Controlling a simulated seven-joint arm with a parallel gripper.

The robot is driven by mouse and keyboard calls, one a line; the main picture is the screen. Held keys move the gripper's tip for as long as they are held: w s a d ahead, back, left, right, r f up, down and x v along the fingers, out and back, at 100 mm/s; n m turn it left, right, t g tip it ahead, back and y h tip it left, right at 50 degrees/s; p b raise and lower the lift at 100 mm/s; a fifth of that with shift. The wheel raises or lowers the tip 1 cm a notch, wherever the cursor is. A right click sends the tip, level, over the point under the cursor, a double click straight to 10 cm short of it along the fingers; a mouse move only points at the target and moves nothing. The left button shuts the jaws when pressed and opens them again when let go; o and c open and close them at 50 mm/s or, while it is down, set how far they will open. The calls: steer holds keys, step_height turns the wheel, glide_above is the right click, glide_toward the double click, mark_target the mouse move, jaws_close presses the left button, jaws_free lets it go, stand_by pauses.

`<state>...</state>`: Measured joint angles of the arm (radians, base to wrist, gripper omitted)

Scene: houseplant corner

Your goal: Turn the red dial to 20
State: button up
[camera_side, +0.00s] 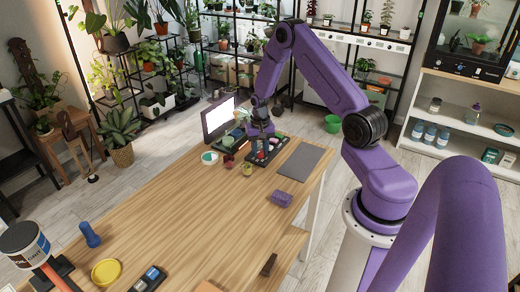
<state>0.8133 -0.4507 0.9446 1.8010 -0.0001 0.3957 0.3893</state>
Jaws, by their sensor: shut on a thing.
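My gripper (262,138) is at the far end of the wooden table, pointing down over a dark panel or tray (276,146) with small coloured parts on it. A small red part, seemingly the red dial (261,154), shows right under the fingertips. The gripper looks shut on it, but the fingers are tiny here and partly hide it. No scale, number or pointer on the dial can be read. A screen with a bright white face (218,115) stands just left of the gripper.
A yellow dish (106,271) and blue object (89,234) lie at the near left. The table's middle is clear.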

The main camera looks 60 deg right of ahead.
mark_target(260, 152)
steer(key=n, duration=1.3)
steer(key=shift+n, duration=0.4)
stand_by(0.4)
steer(key=o, duration=1)
steer(key=shift+o, duration=0.2)
steer(key=shift+r, duration=0.1)
step_height(260, 152, up, 17)
steer(key=shift+r, duration=0.15)
